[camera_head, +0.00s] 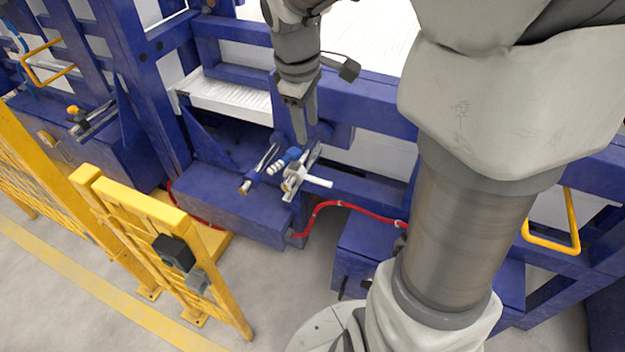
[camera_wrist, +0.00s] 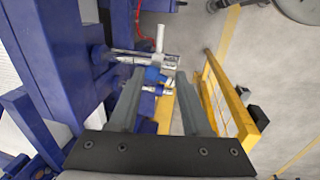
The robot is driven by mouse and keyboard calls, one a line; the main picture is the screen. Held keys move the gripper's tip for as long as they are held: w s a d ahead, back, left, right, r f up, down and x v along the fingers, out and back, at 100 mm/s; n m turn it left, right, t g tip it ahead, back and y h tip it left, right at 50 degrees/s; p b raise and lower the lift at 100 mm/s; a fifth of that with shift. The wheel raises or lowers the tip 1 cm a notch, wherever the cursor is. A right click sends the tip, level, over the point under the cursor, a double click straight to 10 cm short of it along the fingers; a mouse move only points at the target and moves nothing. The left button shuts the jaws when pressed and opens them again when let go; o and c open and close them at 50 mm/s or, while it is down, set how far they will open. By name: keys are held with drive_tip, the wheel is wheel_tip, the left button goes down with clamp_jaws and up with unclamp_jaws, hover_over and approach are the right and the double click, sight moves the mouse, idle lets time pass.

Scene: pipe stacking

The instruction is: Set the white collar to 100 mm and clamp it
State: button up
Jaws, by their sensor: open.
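The white collar (camera_head: 293,178) sits on a metal rod fixture on top of a blue box-shaped beam, with a white lever sticking out to the right. In the wrist view the collar (camera_wrist: 157,62) lies just beyond my fingertips, its white lever (camera_wrist: 160,38) pointing up the picture. A blue and white fitting (camera_head: 290,157) is beside the collar, and blue parts also show between my fingers in the wrist view. My gripper (camera_head: 299,138) points down above the fixture. In the wrist view my gripper (camera_wrist: 159,74) is open and empty. Any scale marks are too small to read.
A red hose (camera_head: 340,205) runs from the blue beam to the right. A yellow gate (camera_head: 160,245) stands at the front left, with grey floor (camera_head: 80,300) around it. Blue frame members (camera_head: 365,105) rise behind the fixture. A similar fixture (camera_head: 85,120) is at the far left.

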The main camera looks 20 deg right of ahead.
sight(316, 179)
drive_tip(key=d+f+b, duration=0.1)
drive_tip(key=f+b, duration=0.1)
drive_tip(key=f, duration=0.3)
drive_tip(key=w+d+f+b, duration=0.1)
drive_tip(key=f+b, duration=0.1)
drive_tip(key=f, duration=0.4)
drive_tip(key=w+f+b, duration=0.1)
drive_tip(key=f+b, duration=0.1)
drive_tip(key=f, duration=0.4)
drive_tip(key=shift+d+f, duration=0.25)
drive_tip(key=shift+d, duration=0.15)
drive_tip(key=shift+s, duration=0.1)
clamp_jaws()
idle(0.6)
